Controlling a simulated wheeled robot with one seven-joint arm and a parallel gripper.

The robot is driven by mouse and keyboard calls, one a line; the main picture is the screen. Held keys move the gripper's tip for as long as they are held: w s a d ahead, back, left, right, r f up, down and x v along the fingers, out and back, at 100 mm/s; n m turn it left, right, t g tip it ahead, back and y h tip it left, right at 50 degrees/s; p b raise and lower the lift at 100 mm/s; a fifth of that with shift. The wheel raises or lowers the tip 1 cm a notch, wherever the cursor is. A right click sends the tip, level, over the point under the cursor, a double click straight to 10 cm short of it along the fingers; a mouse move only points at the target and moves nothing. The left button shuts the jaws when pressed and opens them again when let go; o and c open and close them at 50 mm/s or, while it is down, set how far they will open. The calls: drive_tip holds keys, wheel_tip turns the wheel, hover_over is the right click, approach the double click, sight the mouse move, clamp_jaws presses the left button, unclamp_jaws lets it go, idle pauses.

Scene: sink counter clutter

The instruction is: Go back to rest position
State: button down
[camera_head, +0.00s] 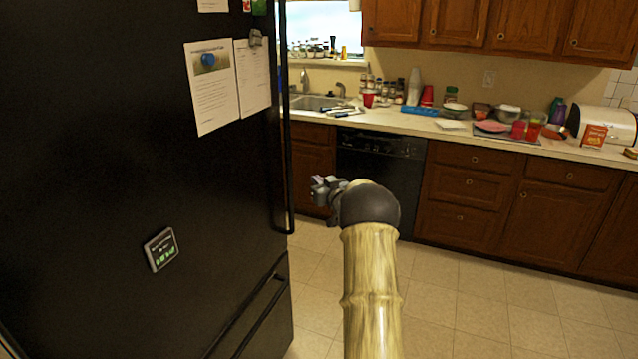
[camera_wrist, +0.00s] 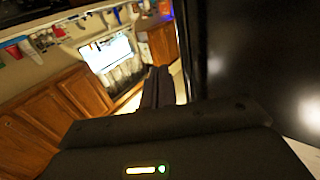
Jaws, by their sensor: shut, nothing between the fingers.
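My gripper (camera_head: 326,190) shows at the end of my arm in the head view, in front of the dark dishwasher and to the right of the black fridge's edge. In the wrist view my gripper (camera_wrist: 158,88) shows as dark fingers pressed together, shut with nothing between them. It is apart from the counter and in open air. The wrist view is tilted, and a large dark surface fills its right side.
A black fridge (camera_head: 130,120) fills the left. A counter (camera_head: 470,130) with a sink (camera_head: 318,102), cups, jars and other clutter runs along the back. Wooden cabinets (camera_head: 465,190) stand below it. The tiled floor (camera_head: 480,300) at the lower right is clear.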

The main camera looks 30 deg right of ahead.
drive_tip(key=s+a+r+m+g+p, duration=0.15)
drive_tip(key=s+a+g, duration=0.3)
drive_tip(key=a, duration=0.45)
drive_tip(key=s+a+g+p, duration=0.3)
drive_tip(key=s+a, duration=0.3)
drive_tip(key=a, duration=0.4)
drive_tip(key=s+a+g+p, duration=0.1)
drive_tip(key=s+a+g, duration=0.1)
drive_tip(key=s+a, duration=0.3)
drive_tip(key=s+a+f+n+g+p, duration=0.1)
drive_tip(key=s+a+g, duration=0.2)
drive_tip(key=s, duration=1.1)
drive_tip(key=s+a+f+n+g+y+p, duration=0.1)
drive_tip(key=s+a+g, duration=0.2)
drive_tip(key=s+a, duration=0.4)
drive_tip(key=s, duration=0.3)
drive_tip(key=shift+s+a+f, duration=0.2)
drive_tip(key=shift+a, duration=0.1)
